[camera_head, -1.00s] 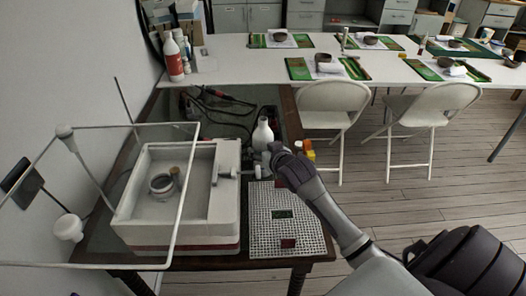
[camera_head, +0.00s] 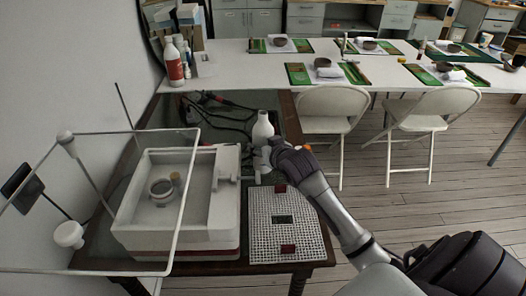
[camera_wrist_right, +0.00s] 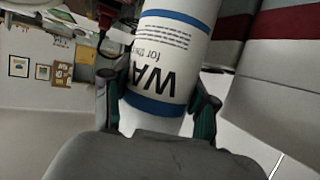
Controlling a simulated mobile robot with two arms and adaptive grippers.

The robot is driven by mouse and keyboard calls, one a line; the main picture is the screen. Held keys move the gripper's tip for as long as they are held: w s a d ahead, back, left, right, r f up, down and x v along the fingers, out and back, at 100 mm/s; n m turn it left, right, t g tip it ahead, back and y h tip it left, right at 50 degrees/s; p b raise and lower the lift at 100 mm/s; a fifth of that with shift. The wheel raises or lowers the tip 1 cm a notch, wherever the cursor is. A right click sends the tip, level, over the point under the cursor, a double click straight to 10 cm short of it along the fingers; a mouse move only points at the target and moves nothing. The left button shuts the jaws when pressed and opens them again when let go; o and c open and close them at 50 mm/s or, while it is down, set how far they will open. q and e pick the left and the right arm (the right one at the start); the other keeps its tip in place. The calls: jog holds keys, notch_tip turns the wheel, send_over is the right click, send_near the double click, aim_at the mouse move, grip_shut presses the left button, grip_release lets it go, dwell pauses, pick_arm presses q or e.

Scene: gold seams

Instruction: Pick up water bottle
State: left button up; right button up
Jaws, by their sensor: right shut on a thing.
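The white water bottle (camera_head: 263,128) is upright in the head view, beside the right end of the white basin unit (camera_head: 227,205). In the right wrist view the bottle (camera_wrist_right: 178,42) fills the middle, with a blue band and dark "WA" lettering. My right gripper (camera_head: 266,160) is shut on the bottle's body. Its two fingers (camera_wrist_right: 160,100) press on either side of the bottle in the wrist view. The gripper partly hides the lower bottle, so I cannot tell its clearance from the table. My left gripper is not in view.
A white grid mat (camera_head: 262,232) with several small dark pieces lies in front of the bottle. Dark cables (camera_head: 222,112) lie behind it. A white frame (camera_head: 100,271) stands at left. Folding chairs (camera_head: 332,110) and a long white table (camera_head: 235,72) are beyond.

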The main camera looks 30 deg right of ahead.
jog(key=w+d+r, duration=0.6)
jog(key=d+r, duration=0.1)
jog(key=d, duration=0.2)
jog(key=shift+d+r+b, duration=0.15)
jog(key=shift+d+b, duration=0.2)
jog(key=shift+b, duration=0.1)
jog(key=shift+w, duration=0.15)
dwell(0.6)
dwell(0.5)
